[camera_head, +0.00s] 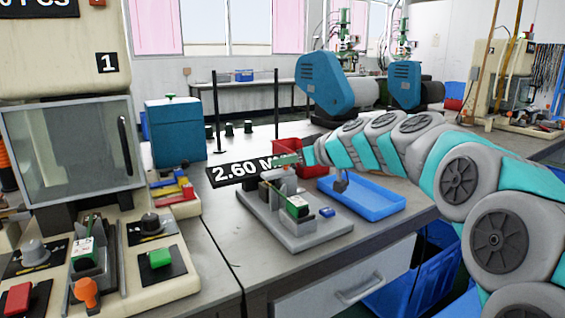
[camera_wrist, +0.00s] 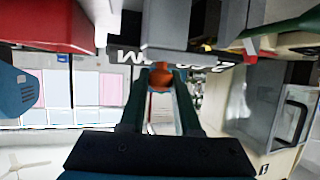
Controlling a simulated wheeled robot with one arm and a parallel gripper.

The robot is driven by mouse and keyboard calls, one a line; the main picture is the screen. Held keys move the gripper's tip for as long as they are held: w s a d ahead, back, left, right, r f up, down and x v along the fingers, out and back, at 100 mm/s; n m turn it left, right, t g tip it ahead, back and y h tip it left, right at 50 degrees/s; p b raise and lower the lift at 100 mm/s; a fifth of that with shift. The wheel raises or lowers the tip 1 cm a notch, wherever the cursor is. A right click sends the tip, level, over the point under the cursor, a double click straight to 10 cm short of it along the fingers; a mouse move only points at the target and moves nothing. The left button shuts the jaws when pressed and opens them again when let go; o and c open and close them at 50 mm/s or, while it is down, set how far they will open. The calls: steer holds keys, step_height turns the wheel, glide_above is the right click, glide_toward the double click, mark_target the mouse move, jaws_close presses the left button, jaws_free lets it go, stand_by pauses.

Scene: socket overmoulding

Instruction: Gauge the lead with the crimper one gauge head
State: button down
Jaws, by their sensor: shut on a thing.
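The grey gauge stand (camera_head: 312,229) sits on the bench in front of the black "2.60 MM" sign (camera_head: 225,175), with a green and white block (camera_head: 297,207) on it. My gripper (camera_head: 287,160) is at the top rear of this stand in the head view. In the wrist view my gripper (camera_wrist: 160,82) is shut on a small orange piece (camera_wrist: 160,72), right up against a grey block (camera_wrist: 170,28). I cannot tell whether they touch. The lead cannot be made out clearly. Crimper one (camera_head: 70,120), marked "1", stands at the left.
A blue tray (camera_head: 385,208) lies right of the stand, with a red bin (camera_head: 317,170) behind it. A small blue piece (camera_head: 327,212) lies on the stand's base. A teal box (camera_head: 175,130) and two thin black posts (camera_head: 276,100) stand behind.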

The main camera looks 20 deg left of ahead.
steer(key=w+d+b, duration=0.1)
steer(key=w+d, duration=0.1)
steer(key=shift+w+d, duration=0.1)
steer(key=shift+w, duration=0.25)
steer(key=shift+d+r, duration=0.1)
steer(key=shift+w, duration=0.1)
steer(key=c, duration=0.6)
jaws_free()
steer(key=shift+d, duration=0.1)
steer(key=b+v, duration=0.1)
steer(key=v, duration=0.6)
steer(key=shift+d+r, duration=0.1)
steer(key=shift+d, duration=0.2)
